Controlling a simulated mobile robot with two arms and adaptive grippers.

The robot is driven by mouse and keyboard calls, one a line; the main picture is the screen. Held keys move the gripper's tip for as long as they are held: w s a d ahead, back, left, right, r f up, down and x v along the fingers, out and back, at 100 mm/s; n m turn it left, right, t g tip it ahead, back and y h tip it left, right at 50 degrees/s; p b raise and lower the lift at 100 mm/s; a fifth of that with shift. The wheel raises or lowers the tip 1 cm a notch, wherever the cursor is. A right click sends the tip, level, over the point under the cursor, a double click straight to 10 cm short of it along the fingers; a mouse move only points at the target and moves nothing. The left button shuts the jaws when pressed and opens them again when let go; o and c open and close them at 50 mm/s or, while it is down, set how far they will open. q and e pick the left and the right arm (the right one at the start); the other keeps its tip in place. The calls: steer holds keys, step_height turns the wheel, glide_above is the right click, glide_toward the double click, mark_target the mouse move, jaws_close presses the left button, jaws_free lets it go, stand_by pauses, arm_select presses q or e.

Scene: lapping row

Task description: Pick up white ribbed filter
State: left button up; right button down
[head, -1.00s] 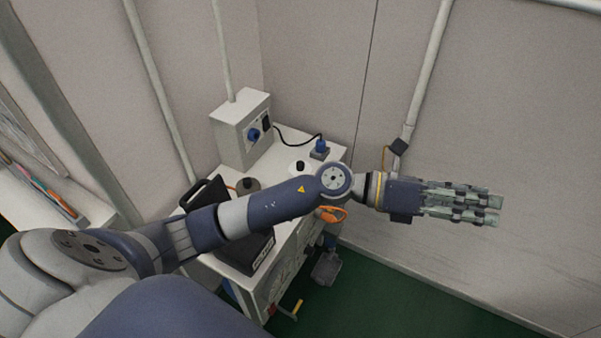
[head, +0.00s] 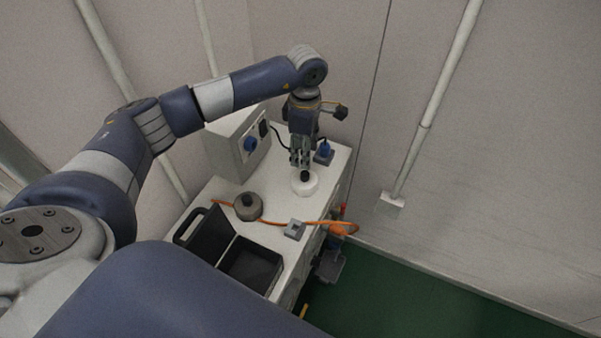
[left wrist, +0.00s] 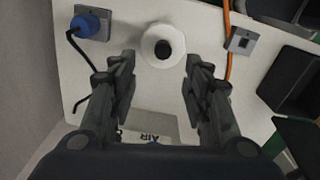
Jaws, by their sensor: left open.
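The white filter (head: 305,186) is a short round piece with a black knob on top, standing on the bench top; ribs are too small to make out. It also shows in the left wrist view (left wrist: 152,42), ahead of the fingertips and between their lines. My left gripper (head: 301,163) points down just above the filter in the head view. In the left wrist view its two fingers (left wrist: 158,70) are spread apart with nothing between them. Whether the fingertips touch the knob cannot be told. My right gripper is in neither view.
A grey round weight (head: 248,206), an orange cable (head: 275,222), a grey block (head: 295,229) and an open black case (head: 249,265) are nearer.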

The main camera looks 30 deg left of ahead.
mark_target(304, 173)
arm_select(q)
steer(key=f, duration=0.3)
steer(key=shift+s+d+f+p, duration=0.2)
steer(key=shift+d+f+p, duration=0.05)
steer(key=shift+f+p, duration=0.05)
step_height(304, 173, down, 4)
steer(key=shift+f+p, duration=0.1)
steer(key=shift+p, duration=0.45)
steer(key=shift+f, duration=0.2)
jaws_close()
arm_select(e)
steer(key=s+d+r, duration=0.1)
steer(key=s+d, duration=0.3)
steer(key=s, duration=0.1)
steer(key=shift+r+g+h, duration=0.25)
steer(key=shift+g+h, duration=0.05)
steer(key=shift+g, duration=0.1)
